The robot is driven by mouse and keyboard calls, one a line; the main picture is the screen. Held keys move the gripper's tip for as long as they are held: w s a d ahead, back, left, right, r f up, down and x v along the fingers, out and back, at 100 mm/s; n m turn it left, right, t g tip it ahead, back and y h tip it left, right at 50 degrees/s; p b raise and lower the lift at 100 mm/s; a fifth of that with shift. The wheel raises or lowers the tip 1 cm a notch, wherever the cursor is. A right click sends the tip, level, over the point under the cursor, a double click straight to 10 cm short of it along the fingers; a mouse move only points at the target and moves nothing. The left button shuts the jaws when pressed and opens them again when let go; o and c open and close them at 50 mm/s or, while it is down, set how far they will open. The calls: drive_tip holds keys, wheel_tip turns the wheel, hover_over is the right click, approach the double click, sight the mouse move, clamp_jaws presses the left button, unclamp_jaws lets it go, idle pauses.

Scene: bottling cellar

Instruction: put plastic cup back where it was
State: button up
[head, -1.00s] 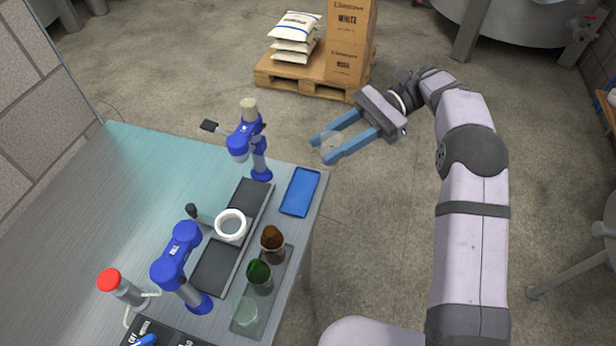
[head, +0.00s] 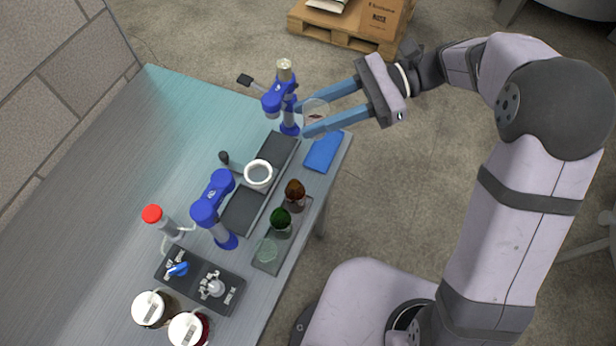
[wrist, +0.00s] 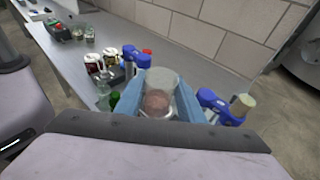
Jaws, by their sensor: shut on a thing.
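My gripper (head: 303,119) has blue fingers shut on a clear plastic cup (head: 316,107). It holds the cup above the far right corner of the table, close to the blue mat (head: 323,152). In the wrist view the cup (wrist: 162,80) stands between the fingers, its open end upward. A reddish-brown patch shows low in it or through its wall; I cannot tell which. The blue mat lies bare on the table at the right edge.
A blue capping device (head: 283,100) stands just left of the cup, and another (head: 212,198) stands nearer. A white ring (head: 258,174) sits on a dark track. Brown (head: 295,194), green (head: 280,220) and clear (head: 266,250) glassware stand on a tray. The left tabletop is clear.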

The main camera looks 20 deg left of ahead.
drive_tip(key=shift+s+a+f+m+t+y+p, duration=0.2)
drive_tip(key=shift+f+m+t+y, duration=0.25)
drive_tip(key=shift+f, duration=3)
drive_tip(key=shift+s+a+f+m+t+y+p, duration=0.2)
drive_tip(key=shift+f+m+t, duration=0.45)
drive_tip(key=shift+f, duration=2.75)
drive_tip(key=shift+s+a+f+m+t+y+p, duration=0.1)
drive_tip(key=shift+f+m+t+y+p, duration=0.35)
drive_tip(key=shift+f, duration=3)
drive_tip(key=shift+f+b, duration=0.2)
drive_tip(key=shift+b, duration=0.2)
drive_tip(key=o, duration=0.9)
drive_tip(key=shift+r, duration=0.15)
